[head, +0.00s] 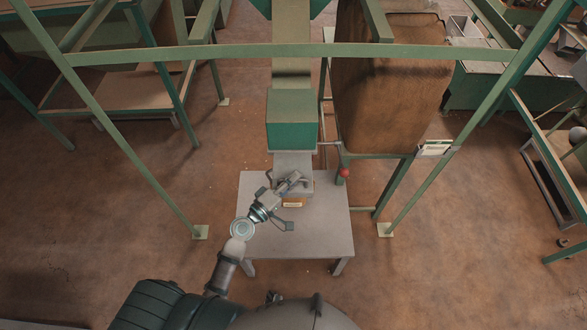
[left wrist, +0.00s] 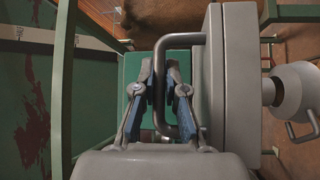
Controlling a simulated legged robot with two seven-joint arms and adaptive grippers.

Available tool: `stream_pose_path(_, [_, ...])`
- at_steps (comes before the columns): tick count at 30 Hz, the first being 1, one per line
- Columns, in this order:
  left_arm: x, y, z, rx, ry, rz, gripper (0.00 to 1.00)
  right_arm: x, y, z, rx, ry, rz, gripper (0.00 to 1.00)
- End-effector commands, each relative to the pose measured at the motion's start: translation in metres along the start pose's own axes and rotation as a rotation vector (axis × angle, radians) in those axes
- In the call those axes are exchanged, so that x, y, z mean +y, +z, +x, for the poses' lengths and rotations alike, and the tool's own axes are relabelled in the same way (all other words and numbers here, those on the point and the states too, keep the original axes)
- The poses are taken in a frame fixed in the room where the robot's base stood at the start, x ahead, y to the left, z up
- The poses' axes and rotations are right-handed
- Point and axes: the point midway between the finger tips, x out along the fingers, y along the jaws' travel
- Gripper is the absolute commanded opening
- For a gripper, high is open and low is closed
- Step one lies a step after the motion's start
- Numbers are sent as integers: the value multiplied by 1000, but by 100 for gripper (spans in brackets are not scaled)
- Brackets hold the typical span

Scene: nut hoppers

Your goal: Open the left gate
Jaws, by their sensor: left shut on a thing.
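The green hopper chute (head: 292,120) comes down in the middle of the head view, with a grey gate part (head: 294,162) below its green box. In the left wrist view a grey bent handle (left wrist: 184,40) stands out from a thick grey plate (left wrist: 212,80). My left gripper (head: 298,181) is at the chute's lower end, above the table. In the left wrist view its blue-padded fingers (left wrist: 160,95) are shut around the handle's bar. The gripper partly hides the gate in the head view. My right gripper does not show.
A small grey table (head: 330,235) stands under the chute, with a small yellow-labelled box (head: 292,204) on it. A red-knobbed lever (head: 343,172) is just to the right. A green frame bar (head: 290,51) crosses overhead. Open floor lies on both sides.

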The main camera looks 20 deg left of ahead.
Motion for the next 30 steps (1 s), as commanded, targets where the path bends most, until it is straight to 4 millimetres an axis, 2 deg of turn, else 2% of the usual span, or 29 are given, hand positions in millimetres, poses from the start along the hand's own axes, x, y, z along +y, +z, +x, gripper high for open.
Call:
stream_pose_path(6, [-5,2,-1,-7,-10,-2,0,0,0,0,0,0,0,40])
stream_pose_path(7, [-5,2,-1,-7,-10,-1,13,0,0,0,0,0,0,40])
stream_pose_path(8, [-5,2,-1,-7,-10,-1,21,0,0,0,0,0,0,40])
stream_pose_path(9, [-4,2,-1,-7,-9,-1,23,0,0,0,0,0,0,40])
stream_pose_path(19, [-3,1,-6,-4,-5,0,23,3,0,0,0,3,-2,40])
stream_pose_path(23, [-4,1,-26,-6,-9,0,23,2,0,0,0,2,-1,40])
stream_pose_path(30, [-4,1,-81,-3,-11,-5,23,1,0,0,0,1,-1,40])
